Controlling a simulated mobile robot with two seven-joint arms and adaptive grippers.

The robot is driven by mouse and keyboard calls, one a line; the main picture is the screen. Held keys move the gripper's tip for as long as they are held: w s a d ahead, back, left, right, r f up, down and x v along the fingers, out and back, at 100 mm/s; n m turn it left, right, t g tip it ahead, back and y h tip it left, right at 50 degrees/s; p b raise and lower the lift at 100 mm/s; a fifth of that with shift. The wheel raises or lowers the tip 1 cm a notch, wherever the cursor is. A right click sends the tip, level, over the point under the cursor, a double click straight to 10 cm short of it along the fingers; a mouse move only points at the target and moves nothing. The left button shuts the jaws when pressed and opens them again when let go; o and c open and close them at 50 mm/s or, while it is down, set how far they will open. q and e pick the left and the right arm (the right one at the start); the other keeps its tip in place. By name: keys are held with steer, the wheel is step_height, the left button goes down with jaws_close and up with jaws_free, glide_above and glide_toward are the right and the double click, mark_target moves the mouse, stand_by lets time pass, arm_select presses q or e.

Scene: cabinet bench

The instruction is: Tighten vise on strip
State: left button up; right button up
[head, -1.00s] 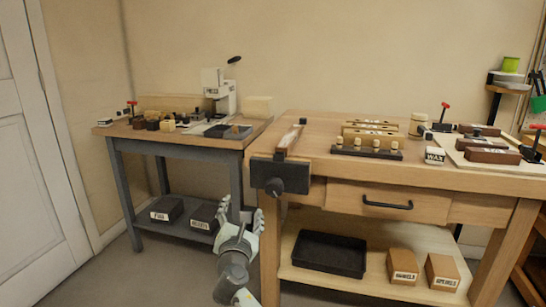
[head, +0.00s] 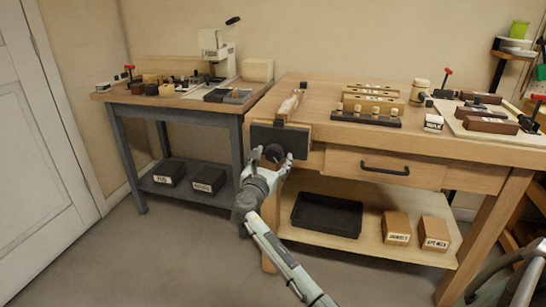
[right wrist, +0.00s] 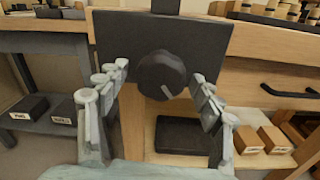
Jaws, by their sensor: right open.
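The vise (head: 262,134) is a dark block on the front left corner of the right bench. Its round black knob (head: 275,153) faces forward and shows large in the right wrist view (right wrist: 161,74). A long, narrow brownish strip (head: 290,103) lies on the bench top just behind the vise; how it sits against the jaw cannot be told. My right gripper (head: 271,160) is open in front of the knob. In the right wrist view its fingers stand left and right of the knob, with visible gaps and no clear contact. My left gripper is not in view.
Under the vise are a drawer with a black handle (head: 385,168) and a shelf with a black tray (head: 327,215) and two cardboard boxes. Wooden blocks (head: 371,105) stand on the bench top. A grey side table (head: 190,107) stands to the left. Open floor lies in front.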

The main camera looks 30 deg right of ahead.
steer(key=shift+d, duration=0.1)
steer(key=c, duration=1.2)
steer(key=shift+o, duration=0.2)
